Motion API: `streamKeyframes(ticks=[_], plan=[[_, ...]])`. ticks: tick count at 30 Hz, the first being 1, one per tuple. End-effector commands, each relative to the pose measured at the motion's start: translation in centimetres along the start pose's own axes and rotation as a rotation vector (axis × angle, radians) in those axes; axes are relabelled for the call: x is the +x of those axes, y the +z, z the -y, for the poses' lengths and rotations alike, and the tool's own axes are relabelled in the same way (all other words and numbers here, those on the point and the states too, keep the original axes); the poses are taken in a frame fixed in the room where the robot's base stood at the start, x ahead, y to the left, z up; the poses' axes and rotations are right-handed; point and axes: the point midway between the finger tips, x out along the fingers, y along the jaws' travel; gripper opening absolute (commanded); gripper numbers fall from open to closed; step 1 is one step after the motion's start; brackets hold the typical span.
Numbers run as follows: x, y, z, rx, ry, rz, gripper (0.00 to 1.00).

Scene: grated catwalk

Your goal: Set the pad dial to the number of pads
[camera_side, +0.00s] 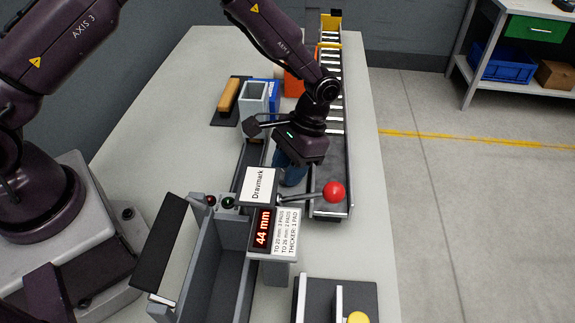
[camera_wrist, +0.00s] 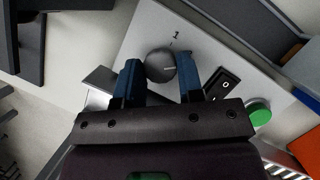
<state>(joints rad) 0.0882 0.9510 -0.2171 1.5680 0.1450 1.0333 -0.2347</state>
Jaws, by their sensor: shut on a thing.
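The pad dial (camera_wrist: 160,65) is a dark round knob on a light grey panel in the wrist view. The digit 1 is printed above it; other digits, if any, are hidden. A short pale mark on the knob points right, towards my right finger. My gripper (camera_wrist: 160,76) has its two blue fingers shut on the knob, one on each side. In the side view my gripper (camera_side: 290,172) points down behind the Dravmark sign, and the dial is hidden. The red display (camera_side: 262,228) reads 44 mm. The card (camera_side: 286,232) beside it appears to read: to 20 mm, 3 pads; to 26 mm, 2 pads; thicker, 1 pad.
A black rocker switch (camera_wrist: 222,84) and a green button (camera_wrist: 258,112) lie right of the dial. A lever with a red ball (camera_side: 334,191) stands close to my gripper. A grey trough (camera_side: 215,285) is in front, and a roller conveyor (camera_side: 330,75) runs behind.

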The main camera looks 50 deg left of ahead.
Motion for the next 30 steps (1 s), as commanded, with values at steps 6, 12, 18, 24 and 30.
streamKeyframes(ticks=[6, 12, 18, 24, 30], plan=[[-0.15, -0.01, -0.19, 0.193, -0.082, -0.002, 0.11], [-0.15, 0.01, -0.29, 0.356, -0.149, -0.003, 0.11], [-0.12, 0.05, -0.38, 0.488, -0.204, -0.004, 0.11], [-0.13, 0.08, -0.4, 0.575, -0.24, -0.003, 0.11], [-0.14, 0.07, -0.43, 0.621, -0.259, -0.005, 0.11]])
